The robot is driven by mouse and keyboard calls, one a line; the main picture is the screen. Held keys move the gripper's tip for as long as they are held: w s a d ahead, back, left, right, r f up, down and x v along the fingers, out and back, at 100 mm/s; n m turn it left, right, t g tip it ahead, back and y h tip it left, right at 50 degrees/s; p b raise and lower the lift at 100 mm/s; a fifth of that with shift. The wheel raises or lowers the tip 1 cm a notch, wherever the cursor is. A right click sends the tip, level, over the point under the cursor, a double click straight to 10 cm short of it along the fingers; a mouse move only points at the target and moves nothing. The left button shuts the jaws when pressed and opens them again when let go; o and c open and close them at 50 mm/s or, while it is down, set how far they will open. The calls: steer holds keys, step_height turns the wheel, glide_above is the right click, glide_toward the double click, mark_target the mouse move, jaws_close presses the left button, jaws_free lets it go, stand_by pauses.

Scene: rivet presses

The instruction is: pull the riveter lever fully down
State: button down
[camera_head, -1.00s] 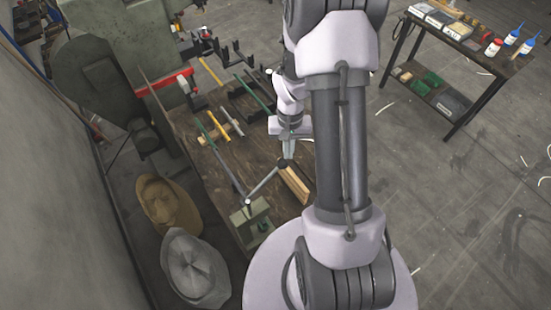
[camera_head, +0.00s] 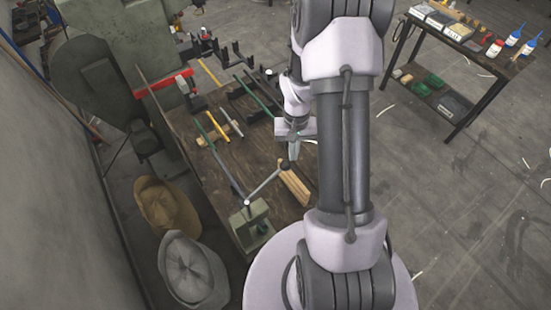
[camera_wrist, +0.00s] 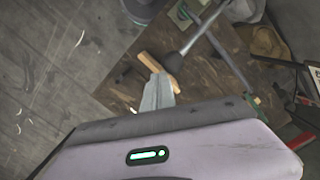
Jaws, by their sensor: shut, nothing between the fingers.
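The riveter (camera_head: 250,222) is a grey-green block at the near end of the wooden bench. Its thin metal lever (camera_head: 264,186) slants up and right from a pivot to a dark round knob (camera_head: 286,166). In the wrist view the knob (camera_wrist: 172,63) and lever (camera_wrist: 205,28) lie just beyond my fingertips. My gripper (camera_head: 293,152) is shut and empty, close beside the knob. It also shows in the wrist view (camera_wrist: 157,92). I cannot tell whether the fingers touch the knob.
Wooden blocks (camera_head: 294,184) lie on the bench right of the lever. Several rod-like tools and small stands lie farther back. Two caps, tan (camera_head: 166,204) and grey (camera_head: 190,268), are on the left. A side table (camera_head: 462,82) with bottles stands at the right, with open floor between.

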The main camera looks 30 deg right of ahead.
steer(key=shift+d+f+b, duration=0.45)
steer(key=shift+f+b, duration=0.25)
steer(key=shift+f, duration=0.1)
steer(key=shift+d+f+b, duration=0.45)
steer(key=shift+d+f, duration=0.05)
steer(key=shift+d, duration=0.25)
steer(key=shift+w+d+f+b, duration=0.1)
steer(key=shift+d+f+b, duration=0.35)
steer(key=shift+d, duration=0.3)
steer(key=shift+f, duration=0.1)
steer(key=shift+d+f+b, duration=0.4)
steer(key=shift+d+f, duration=0.1)
steer(key=shift+d, duration=0.25)
